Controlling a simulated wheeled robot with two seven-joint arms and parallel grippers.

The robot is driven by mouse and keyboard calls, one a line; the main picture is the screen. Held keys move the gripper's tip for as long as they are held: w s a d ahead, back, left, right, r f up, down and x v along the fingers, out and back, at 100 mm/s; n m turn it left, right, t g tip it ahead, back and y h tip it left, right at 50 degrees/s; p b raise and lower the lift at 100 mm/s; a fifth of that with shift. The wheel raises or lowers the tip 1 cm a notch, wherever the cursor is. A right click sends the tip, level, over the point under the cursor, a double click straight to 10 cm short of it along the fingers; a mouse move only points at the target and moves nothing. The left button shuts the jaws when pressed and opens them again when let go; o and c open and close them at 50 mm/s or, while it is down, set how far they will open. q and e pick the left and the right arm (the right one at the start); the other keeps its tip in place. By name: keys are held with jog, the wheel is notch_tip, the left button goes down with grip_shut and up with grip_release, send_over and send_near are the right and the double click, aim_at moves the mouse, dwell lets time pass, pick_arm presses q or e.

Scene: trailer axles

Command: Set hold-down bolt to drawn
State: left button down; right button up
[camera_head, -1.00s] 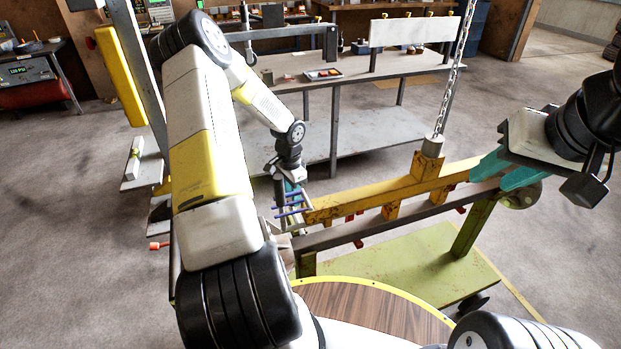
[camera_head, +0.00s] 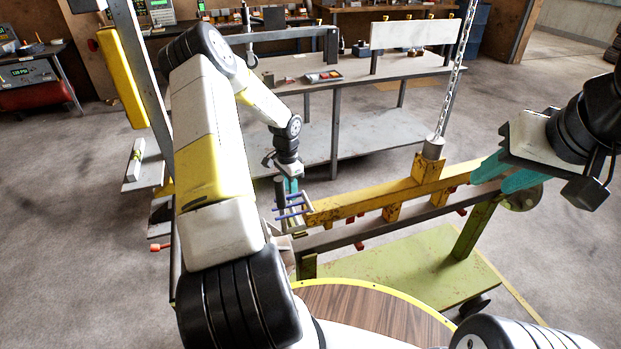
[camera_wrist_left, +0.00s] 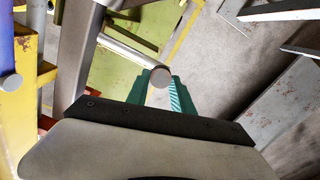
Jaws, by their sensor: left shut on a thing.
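My left gripper (camera_head: 291,186) is at the left end of the yellow beam (camera_head: 350,203). In the left wrist view its teal fingers (camera_wrist_left: 161,90) are shut on a grey round metal bar, which I take for the hold-down bolt (camera_wrist_left: 128,53). The bar's round end faces the camera between the fingertips. In the head view the bolt is too small to make out clearly. My right gripper (camera_head: 508,174) is at the right end of the beam, its teal fingers apart.
A chain (camera_head: 450,85) hangs down to a block on the yellow beam. A green wheeled stand (camera_head: 415,268) is below. A grey workbench (camera_head: 400,72) stands behind. Blue rods (camera_head: 293,207) stick out beside my left gripper. Floor at the right is clear.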

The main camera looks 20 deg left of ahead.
pick_arm(q)
jog(key=shift+w+a+r, duration=0.1)
jog(key=shift+w+a, duration=0.1)
jog(key=shift+a, duration=0.1)
jog(key=c, duration=1.1)
grip_release()
jog(key=shift+d, duration=0.1)
jog(key=shift+r, duration=0.1)
notch_tip(320, 180, up, 8)
jog(key=shift+w+f, duration=0.1)
jog(key=shift+f, duration=0.15)
